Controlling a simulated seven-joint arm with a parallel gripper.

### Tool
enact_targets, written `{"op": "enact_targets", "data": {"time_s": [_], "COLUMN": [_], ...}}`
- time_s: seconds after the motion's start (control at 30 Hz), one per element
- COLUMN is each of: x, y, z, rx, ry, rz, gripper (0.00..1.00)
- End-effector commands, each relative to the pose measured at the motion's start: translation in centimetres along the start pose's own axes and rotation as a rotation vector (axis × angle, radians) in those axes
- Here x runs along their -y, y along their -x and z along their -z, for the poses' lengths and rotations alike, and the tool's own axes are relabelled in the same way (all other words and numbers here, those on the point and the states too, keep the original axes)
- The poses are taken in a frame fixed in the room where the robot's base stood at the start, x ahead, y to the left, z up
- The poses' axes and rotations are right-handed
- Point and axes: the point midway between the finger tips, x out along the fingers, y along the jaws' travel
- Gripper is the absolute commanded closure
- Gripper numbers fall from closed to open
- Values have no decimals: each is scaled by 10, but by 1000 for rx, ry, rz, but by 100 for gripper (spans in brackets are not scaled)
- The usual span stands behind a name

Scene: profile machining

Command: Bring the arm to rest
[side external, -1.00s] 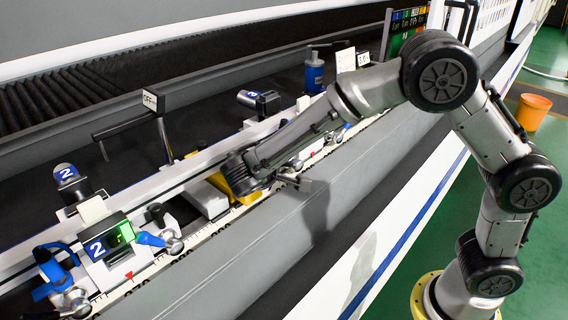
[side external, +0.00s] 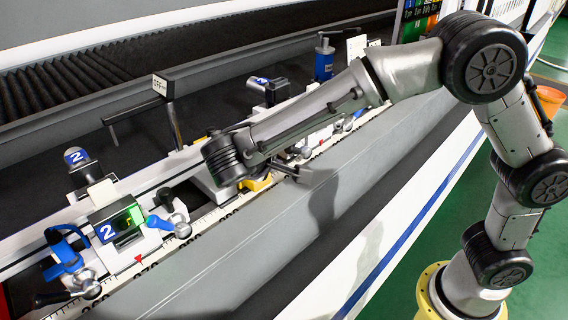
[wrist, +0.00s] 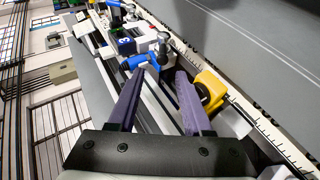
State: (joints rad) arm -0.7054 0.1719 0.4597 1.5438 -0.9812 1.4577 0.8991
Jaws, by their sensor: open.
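My gripper shows in the wrist view (wrist: 160,100) with its two purple fingers spread apart and nothing between them. In that view it hangs over the white rail of the machine. A yellow block (wrist: 211,88) with a dark round part sits just right of the right finger. In the side view my arm reaches in from the right, and its wrist is above the rail. The yellow block (side external: 257,183) is partly hidden behind my wrist there. The gripper fingers are hard to make out in the side view.
A clamp unit marked 2 with a green display (side external: 122,225) and blue-handled levers stands on the rail at the left. A blue bottle-like part (side external: 324,62) stands farther back. The grey front ledge (side external: 290,235) is bare.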

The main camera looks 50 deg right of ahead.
Motion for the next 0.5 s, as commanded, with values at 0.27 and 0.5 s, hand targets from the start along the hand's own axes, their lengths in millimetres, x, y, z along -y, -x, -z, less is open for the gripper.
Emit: {"op": "enact_targets", "data": {"time_s": [0.27, 0.5], "x": [-125, -160], "y": [-33, -36], "z": [-58, -170], "rx": [144, 234], "ry": [-309, -471], "rz": [100, 374], "gripper": [50, 50]}}
